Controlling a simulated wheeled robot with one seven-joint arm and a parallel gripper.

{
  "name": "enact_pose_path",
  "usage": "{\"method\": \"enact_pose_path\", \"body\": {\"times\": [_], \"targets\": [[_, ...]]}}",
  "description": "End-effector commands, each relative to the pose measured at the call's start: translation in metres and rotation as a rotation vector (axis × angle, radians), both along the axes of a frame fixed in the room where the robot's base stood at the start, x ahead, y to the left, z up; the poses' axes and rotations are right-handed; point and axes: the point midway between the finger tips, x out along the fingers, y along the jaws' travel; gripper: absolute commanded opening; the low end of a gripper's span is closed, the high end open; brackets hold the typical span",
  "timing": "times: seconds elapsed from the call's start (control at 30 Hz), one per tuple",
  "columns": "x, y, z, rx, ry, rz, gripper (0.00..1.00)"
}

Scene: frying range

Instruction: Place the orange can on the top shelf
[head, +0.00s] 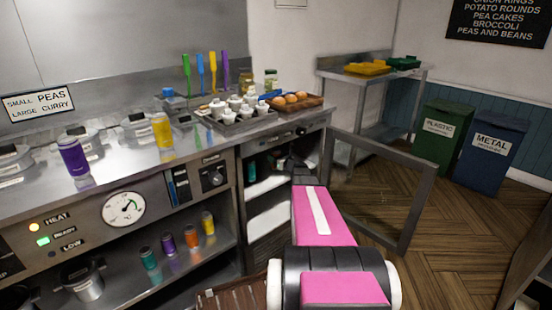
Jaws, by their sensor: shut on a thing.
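An orange can (191,237) stands upright on the lower shelf (215,262) below the counter, between a purple can (168,244) and a yellow can (208,223). A teal can (149,258) stands at the left end of this row. My pink arm reaches forward toward the open cabinet (270,222) under the counter's right end. Its far end is dark, and I cannot make out my gripper's fingers or anything held in them. The cabinet has several pale shelf levels, and a teal can (251,171) stands at its upper left. My arm hides part of the inside.
The cabinet's framed door (424,195) stands open to the right of my arm. The counter holds a purple can (74,158), a yellow can (162,130), a tray of jars (238,127) and an egg tray (298,108). Green (437,138) and blue bins (487,160) stand back right.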

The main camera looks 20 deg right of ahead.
Motion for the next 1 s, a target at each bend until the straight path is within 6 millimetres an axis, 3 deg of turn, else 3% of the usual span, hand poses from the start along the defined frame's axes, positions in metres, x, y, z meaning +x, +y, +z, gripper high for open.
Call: {"method": "enact_pose_path", "body": {"times": [0.1,0.13,0.2,0.57,1.0], "targets": [[0.000,0.000,-0.003,0.001,0.000,0.000,0.23],[0.000,0.000,-0.003,0.000,0.000,0.000,0.62],[0.000,0.000,-0.002,0.000,0.000,0.000,0.81],[-0.002,0.000,0.001,-0.001,0.000,0.000,0.81],[-0.076,-0.026,0.001,0.001,0.001,-0.002,0.81]]}}
